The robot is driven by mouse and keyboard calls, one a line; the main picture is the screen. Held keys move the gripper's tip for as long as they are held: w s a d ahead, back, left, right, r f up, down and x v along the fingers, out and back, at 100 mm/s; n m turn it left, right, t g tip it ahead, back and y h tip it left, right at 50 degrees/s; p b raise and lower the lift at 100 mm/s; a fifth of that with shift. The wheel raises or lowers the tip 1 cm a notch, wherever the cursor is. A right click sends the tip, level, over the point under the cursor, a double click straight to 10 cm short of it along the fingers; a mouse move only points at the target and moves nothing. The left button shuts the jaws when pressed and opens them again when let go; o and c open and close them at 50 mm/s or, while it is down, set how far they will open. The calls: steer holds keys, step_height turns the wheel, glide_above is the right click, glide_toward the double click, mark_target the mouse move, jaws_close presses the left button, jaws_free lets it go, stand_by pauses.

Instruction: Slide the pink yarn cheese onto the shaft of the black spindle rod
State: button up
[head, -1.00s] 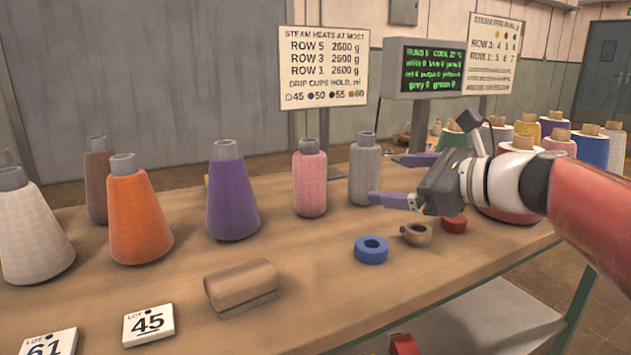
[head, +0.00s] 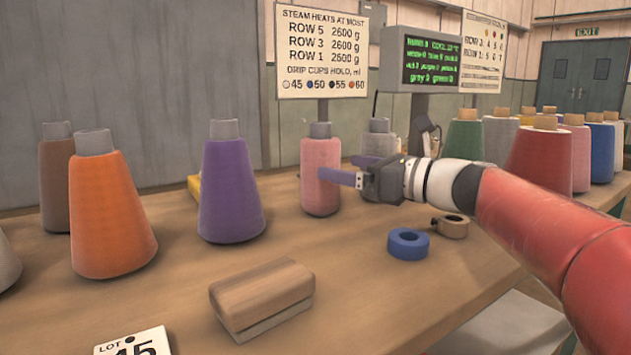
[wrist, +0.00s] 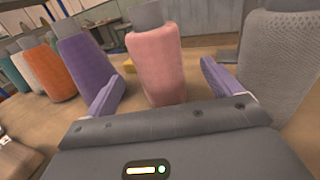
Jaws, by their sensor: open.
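The pink yarn cheese (head: 320,186) stands upright on the wooden table, with a grey tube end at its top. In the wrist view the pink yarn cheese (wrist: 157,62) is ahead of my gripper, between the lines of its two fingers. My gripper (head: 348,172) is open and empty, its purple fingers pointing left at the cheese. In the head view one finger overlaps the cheese; I cannot tell whether they touch. The wrist view shows both fingers of my gripper (wrist: 160,88) spread wide. I cannot make out the black spindle rod in these frames.
A grey yarn package (head: 379,140) stands close behind my gripper, large at right in the wrist view (wrist: 280,60). A purple cone (head: 229,190) stands left of the cheese. A blue ring (head: 408,244), a tan ring (head: 451,226) and a wooden block (head: 262,297) lie in front.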

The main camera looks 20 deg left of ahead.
mark_target(320, 160)
steer(key=x, duration=0.6)
steer(key=shift+s+a+r, duration=0.15)
steer(key=shift+a+r, duration=0.05)
steer(key=shift+r, duration=0.1)
steer(key=shift+c, duration=0.3)
steer(key=c, duration=1.1)
